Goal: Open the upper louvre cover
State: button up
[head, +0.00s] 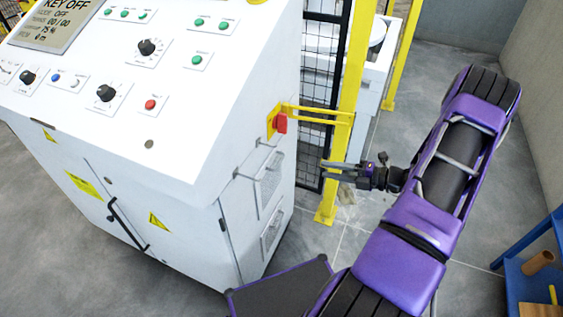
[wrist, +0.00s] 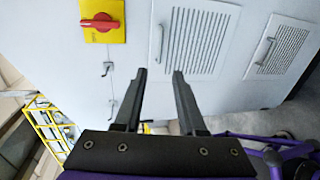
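The upper louvre cover (head: 270,184) is on the right side of the white cabinet, below a red switch. It looks flush with the cabinet wall. In the wrist view the same cover (wrist: 199,40) shows its slats, with a thin bar handle (wrist: 160,44) along its left edge. My gripper (head: 323,170) is open and empty, to the right of the cover in the head view. In the wrist view its two fingers (wrist: 159,73) point toward the cover and handle, apart from them as far as I can tell.
A red rotary switch (wrist: 100,22) on a yellow plate sits beside the cover. A lower louvre cover (wrist: 287,50) with its own handle is also on this wall. A yellow post (head: 345,120) and black mesh fence stand close to my gripper. A blue shelf (head: 535,270) is at right.

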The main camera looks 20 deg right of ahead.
jog(key=x, duration=1.5)
jog(key=shift+w+a+b, duration=0.15)
jog(key=shift+b, duration=0.15)
grip_shut()
dwell(0.6)
